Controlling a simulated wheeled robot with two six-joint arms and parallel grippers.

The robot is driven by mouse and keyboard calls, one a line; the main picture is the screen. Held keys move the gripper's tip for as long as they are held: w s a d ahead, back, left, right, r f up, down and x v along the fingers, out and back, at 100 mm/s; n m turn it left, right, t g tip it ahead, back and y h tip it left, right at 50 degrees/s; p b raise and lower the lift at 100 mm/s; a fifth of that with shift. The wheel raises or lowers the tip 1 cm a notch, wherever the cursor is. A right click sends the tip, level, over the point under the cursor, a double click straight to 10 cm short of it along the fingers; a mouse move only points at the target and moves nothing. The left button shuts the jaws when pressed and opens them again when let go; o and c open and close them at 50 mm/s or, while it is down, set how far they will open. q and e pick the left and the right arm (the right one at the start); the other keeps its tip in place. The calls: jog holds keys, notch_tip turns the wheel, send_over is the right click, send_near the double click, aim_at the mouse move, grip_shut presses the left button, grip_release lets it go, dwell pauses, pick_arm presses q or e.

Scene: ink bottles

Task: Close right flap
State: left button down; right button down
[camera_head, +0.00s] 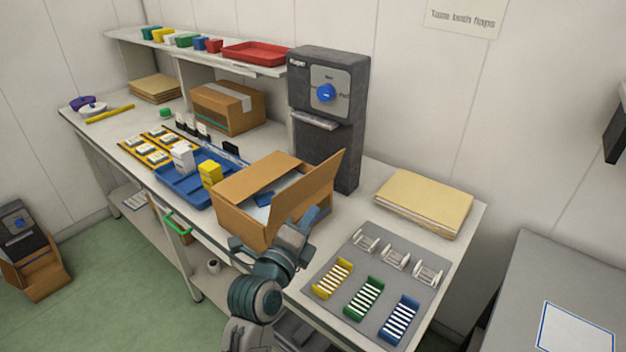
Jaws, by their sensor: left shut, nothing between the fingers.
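An open brown cardboard box (240,212) stands near the front edge of the workbench. Its right flap (338,178) sticks up at a steep slant on the box's right side. A brown flap (262,172) on the left side lies much lower, sloping over part of the opening. White and blue contents (283,188) show inside. My left gripper (317,213) is shut and empty at the box's front right, close below the right flap; I cannot tell whether it touches the box. It hides the box's front right corner. My right gripper is not in view.
A dark dispenser (328,125) with a blue knob stands behind the box. A blue tray (182,193) with small cartons is on its left. A grey mat (335,310) with coloured racks and a stack of tan sheets (423,200) lie to the right.

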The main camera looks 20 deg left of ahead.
aim_at(313, 181)
pick_arm(q)
jog(key=w+p, duration=0.1)
jog(key=w, duration=0.2)
jog(key=w+a+r+p, duration=0.1)
jog(key=w+p, duration=0.1)
jog(key=w, duration=0.1)
jog(key=w+a+p, duration=0.1)
jog(key=w+p, duration=0.1)
jog(key=w, duration=0.1)
jog(key=shift+w+a+r, duration=0.2)
jog(key=shift+w+r, duration=0.1)
jog(key=shift+w, duration=0.1)
